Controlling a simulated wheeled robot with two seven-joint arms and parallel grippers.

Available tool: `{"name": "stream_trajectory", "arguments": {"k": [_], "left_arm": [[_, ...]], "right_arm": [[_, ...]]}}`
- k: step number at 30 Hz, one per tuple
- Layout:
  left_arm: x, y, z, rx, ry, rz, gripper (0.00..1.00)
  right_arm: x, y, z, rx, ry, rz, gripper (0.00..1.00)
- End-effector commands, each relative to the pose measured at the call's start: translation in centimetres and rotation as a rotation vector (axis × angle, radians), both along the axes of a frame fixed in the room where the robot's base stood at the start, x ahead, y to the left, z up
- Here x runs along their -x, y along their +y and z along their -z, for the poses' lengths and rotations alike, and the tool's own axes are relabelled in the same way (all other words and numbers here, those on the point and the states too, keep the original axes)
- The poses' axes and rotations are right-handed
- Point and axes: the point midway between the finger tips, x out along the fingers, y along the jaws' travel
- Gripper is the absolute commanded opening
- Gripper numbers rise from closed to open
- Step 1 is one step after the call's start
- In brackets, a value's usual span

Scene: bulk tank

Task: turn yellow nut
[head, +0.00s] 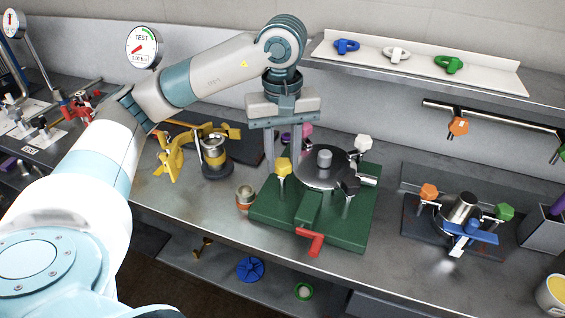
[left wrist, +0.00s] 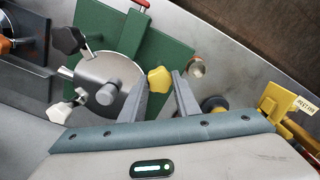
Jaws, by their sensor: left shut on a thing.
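The yellow nut (head: 283,167) is a lobed knob on an upright bolt at the left of the green base (head: 262,212). In the left wrist view the yellow nut (left wrist: 159,80) shows between the two finger ends. My left gripper (head: 283,159) points straight down over it and is shut on it. The round steel lid (head: 313,176) with a central stub lies on the base, beside the nut. A white nut (head: 363,143) and a black nut (head: 350,186) stand at other points around the lid. My right gripper is not in view.
A red handle (head: 310,241) sticks out at the base's front. A copper-coloured cup (head: 245,197) stands close left of the base. A yellow clamp-like fixture (head: 172,158) is farther left. A smaller lidded unit (head: 462,210) stands right. A shelf (head: 420,67) overhangs behind.

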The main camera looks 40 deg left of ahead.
Motion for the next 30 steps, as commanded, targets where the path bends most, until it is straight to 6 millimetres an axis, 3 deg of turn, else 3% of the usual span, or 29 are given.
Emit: {"name": "stream_trajectory", "arguments": {"k": [30], "left_arm": [[0.0,0.0,0.0,0.001,-0.001,-0.964,0.06]], "right_arm": [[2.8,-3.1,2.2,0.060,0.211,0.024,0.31]]}}
